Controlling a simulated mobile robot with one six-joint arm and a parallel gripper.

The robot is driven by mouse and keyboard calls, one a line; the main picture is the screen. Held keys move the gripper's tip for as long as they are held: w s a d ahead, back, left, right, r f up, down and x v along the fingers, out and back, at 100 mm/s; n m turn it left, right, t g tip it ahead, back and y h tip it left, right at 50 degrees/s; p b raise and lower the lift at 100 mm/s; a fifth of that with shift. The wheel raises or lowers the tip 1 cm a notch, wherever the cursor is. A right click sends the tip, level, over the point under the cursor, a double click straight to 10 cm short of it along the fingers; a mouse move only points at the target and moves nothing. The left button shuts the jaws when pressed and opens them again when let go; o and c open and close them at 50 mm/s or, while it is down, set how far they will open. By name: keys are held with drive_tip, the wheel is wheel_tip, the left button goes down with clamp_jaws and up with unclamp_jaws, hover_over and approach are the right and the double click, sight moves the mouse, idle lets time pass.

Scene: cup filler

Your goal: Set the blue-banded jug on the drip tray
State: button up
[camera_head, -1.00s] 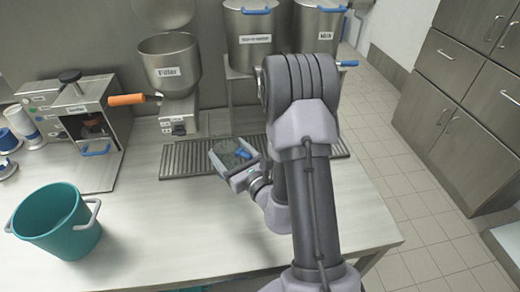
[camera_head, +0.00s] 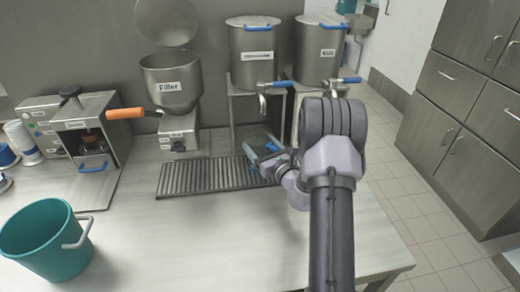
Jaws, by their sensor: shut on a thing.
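The blue-banded jug (camera_head: 252,153) looks clear with blue parts and is partly hidden by my gripper. My gripper (camera_head: 268,159) is shut on it, at the right end of the drip tray. The drip tray (camera_head: 200,178) is a long dark grate on the counter, its left and middle parts bare. The jug overlaps the tray's right part in the picture. I cannot tell whether its base touches the grate. My arm hides the area to the right of the gripper.
A filler (camera_head: 172,85) with an orange handle stands behind the tray's left part. Two steel vats (camera_head: 253,55) with blue-handled taps stand on a frame behind the jug. A teal bucket (camera_head: 45,245) is at front left.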

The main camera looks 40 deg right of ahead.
drive_tip(key=shift+r, duration=0.2)
drive_tip(key=shift+f, duration=0.2)
drive_tip(key=o, duration=1.9)
drive_tip(key=shift+c, duration=0.2)
